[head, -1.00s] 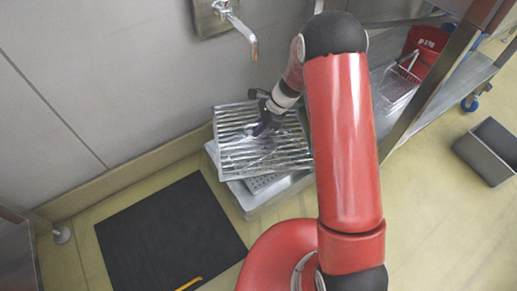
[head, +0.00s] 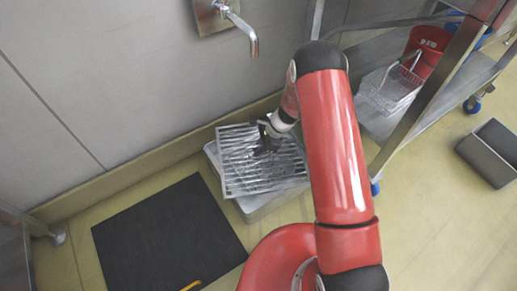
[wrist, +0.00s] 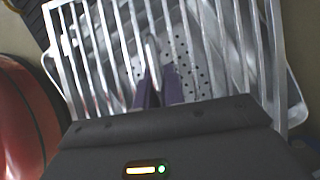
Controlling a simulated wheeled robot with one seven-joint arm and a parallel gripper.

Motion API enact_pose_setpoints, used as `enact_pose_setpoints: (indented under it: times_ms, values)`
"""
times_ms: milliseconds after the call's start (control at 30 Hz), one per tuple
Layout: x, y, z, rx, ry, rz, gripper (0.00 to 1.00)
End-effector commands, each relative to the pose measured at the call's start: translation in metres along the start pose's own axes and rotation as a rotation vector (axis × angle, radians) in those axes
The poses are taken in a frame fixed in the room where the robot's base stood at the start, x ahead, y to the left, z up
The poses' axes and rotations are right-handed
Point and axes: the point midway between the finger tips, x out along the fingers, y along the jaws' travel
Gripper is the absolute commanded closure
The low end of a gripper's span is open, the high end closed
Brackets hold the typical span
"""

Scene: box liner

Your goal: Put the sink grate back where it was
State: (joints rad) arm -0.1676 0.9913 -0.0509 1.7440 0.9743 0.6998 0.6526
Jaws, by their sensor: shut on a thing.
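The sink grate (head: 240,170) is a square of metal bars in the head view. My gripper (head: 264,148) is shut on one of its bars, near the grate's upper right part. In the wrist view the gripper's fingers (wrist: 158,88) close on a bar of the grate (wrist: 100,50). The grate lies over the low metal floor sink (head: 258,208), turned a little against it, and hides most of it. A perforated plate (wrist: 190,72) shows between the bars, below the grate. I cannot tell whether the grate touches the sink's rim.
A wall tap (head: 240,28) hangs above the sink. A black mat (head: 165,235) lies to the left on the floor. A metal shelf unit stands at right, with a wire basket (head: 392,92) and a red bucket (head: 430,50). A grey bin (head: 490,152) stands far right.

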Motion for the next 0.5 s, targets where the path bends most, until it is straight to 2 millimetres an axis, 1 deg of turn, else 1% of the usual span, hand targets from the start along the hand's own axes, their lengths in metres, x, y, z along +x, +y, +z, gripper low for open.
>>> enact_pose_setpoints:
  times_ms: [100, 500]
  values:
    - [-0.001, -0.001, 0.001, 0.0, -0.001, -0.001, 1.0]
    - [0.01, -0.001, -0.005, 0.001, -0.001, -0.001, 1.0]
